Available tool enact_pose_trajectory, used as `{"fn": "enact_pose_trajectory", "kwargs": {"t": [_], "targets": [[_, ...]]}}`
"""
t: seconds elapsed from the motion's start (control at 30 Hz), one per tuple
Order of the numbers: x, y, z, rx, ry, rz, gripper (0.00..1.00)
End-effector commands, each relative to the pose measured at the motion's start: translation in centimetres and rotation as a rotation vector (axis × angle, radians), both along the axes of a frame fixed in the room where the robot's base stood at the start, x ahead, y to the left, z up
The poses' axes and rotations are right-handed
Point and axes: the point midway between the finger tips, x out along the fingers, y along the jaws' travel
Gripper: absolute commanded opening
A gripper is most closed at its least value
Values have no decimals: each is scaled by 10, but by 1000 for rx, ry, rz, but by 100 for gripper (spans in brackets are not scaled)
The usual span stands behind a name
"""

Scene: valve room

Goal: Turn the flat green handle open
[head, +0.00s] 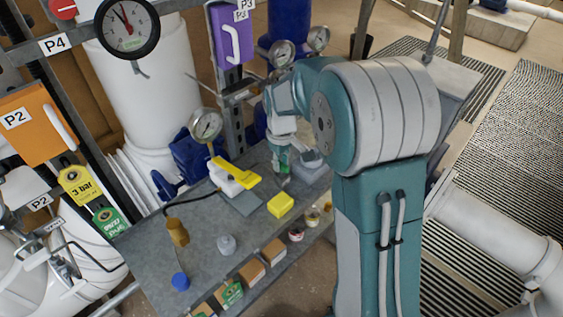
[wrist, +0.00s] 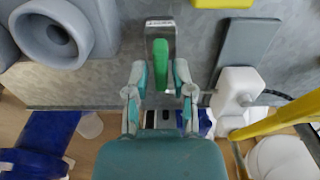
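The flat green handle (wrist: 160,62) shows in the wrist view, on a grey mount at the bench's edge. My gripper (wrist: 160,72) is open, with one finger on each side of the handle and a visible gap to each. I cannot tell how deep the handle sits between the fingers. In the head view my gripper (head: 282,165) points down over the far part of the bench, and the green handle there is hard to tell from my teal fingers.
A yellow lever (head: 238,172) on a white valve body stands left of my gripper; the lever also shows in the wrist view (wrist: 282,120). A yellow block (head: 280,205) lies nearer on the grey bench (head: 200,258). A grey round fitting (wrist: 55,32) sits beside the handle.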

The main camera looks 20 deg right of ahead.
Motion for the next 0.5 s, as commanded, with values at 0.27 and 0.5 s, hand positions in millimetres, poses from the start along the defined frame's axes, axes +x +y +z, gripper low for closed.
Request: {"fn": "enact_pose_trajectory", "kwargs": {"t": [0.27, 0.5], "targets": [[-1, 0, -1, -1, 5, -1, 51], [-1, 0, 13, -1, 3, -1, 51]]}}
